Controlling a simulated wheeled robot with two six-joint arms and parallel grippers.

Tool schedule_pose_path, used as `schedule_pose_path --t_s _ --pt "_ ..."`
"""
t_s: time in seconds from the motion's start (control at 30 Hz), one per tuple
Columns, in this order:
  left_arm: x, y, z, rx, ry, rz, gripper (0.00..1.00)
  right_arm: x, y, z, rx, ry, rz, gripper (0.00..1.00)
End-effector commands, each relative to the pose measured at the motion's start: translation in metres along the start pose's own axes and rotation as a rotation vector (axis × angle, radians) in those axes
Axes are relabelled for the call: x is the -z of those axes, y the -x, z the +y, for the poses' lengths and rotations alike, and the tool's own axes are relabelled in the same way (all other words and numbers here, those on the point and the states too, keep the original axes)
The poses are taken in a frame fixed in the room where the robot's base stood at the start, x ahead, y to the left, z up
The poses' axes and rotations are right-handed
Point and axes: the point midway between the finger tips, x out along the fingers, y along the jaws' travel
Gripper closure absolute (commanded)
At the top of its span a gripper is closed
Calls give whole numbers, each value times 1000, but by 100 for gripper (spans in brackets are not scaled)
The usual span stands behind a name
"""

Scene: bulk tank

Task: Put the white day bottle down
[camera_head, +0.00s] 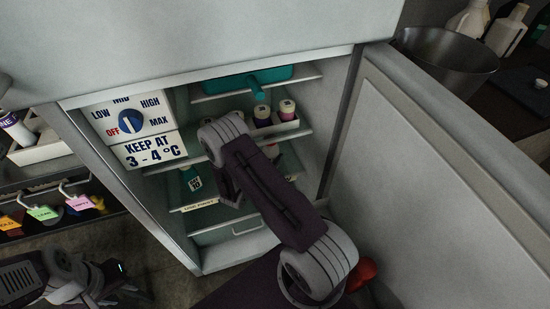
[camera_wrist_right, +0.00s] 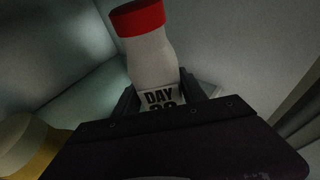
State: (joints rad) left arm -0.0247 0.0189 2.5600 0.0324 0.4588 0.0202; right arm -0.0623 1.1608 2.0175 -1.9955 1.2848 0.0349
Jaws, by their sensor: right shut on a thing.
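The white day bottle (camera_wrist_right: 152,60) has a red cap and a label reading DAY with a partly hidden number. In the right wrist view it stands between the fingers of my right gripper (camera_wrist_right: 161,92), which is shut on it. The bottle looks tilted in that view. Whether the bottle touches a shelf cannot be seen. My left gripper (camera_head: 122,284) is at the lower left, outside the fridge; its jaw opening is unclear.
A pale and yellow object (camera_wrist_right: 30,145) lies close left in the wrist view. The fridge door (camera_head: 450,190) stands open at right.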

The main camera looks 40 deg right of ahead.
Motion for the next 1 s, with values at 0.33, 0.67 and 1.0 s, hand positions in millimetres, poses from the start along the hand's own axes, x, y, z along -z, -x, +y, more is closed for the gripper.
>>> schedule_pose_path --t_s 0.33,0.67,1.0 --pt "-1 -6 0 0 0 0 64 -11 -34 1 -1 0 -2 100" --pt "-2 -20 0 0 0 0 64 23 -44 1 -1 1 -2 100" --pt "-2 -22 0 0 0 0 64 26 -45 0 -1 1 0 32"
